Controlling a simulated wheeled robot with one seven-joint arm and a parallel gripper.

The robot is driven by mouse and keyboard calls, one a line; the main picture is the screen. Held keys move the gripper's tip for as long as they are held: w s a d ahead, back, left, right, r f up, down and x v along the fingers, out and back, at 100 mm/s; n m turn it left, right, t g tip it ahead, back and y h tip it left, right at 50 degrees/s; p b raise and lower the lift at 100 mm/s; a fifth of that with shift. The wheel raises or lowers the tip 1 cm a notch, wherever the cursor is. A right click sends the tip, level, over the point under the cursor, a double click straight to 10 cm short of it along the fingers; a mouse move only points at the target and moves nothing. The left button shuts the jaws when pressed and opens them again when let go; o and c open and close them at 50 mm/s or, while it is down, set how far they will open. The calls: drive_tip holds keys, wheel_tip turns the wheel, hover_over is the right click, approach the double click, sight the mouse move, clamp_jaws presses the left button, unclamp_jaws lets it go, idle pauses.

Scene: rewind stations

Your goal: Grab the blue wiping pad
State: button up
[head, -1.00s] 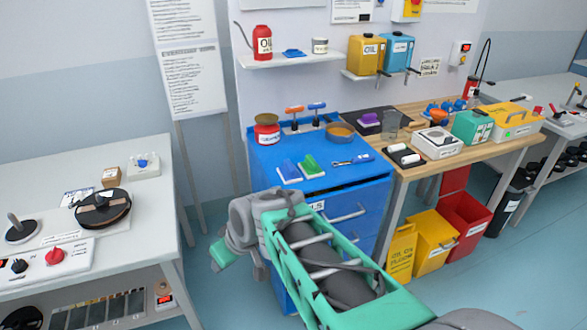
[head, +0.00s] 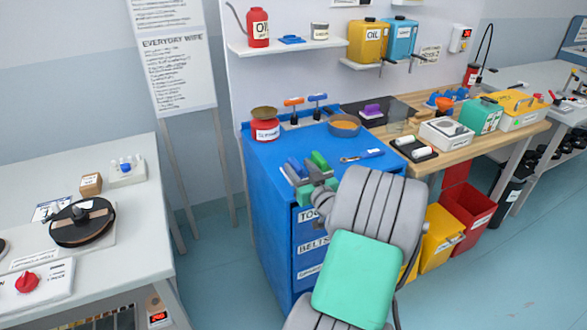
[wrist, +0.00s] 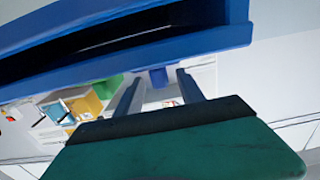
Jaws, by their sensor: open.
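The blue wiping pad (head: 295,168) lies on the blue cabinet top near its front edge, partly hidden by my arm. The green wiping pad (head: 319,160) lies just right of it. My gripper (wrist: 159,82) is open in the wrist view, its two grey fingers pointing away from the camera. A small blue piece (wrist: 158,77), which looks like part of the blue pad, shows between the fingertips. I cannot tell whether they touch. A green piece (wrist: 106,87) shows to the left. In the head view my gripper is at the cabinet's front edge, its fingertips hidden.
The blue cabinet (head: 270,215) also bears a red tin (head: 265,131), an orange-rimmed bowl (head: 344,126), handled tools and a wrench. A purple pad (head: 372,110) lies on a dark mat at right. The cabinet's blue edge (wrist: 130,45) crosses the wrist view.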

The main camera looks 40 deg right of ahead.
drive_tip(key=x, duration=0.2)
drive_tip(key=shift+w, duration=0.3)
drive_tip(key=shift+c, duration=0.4)
clamp_jaws()
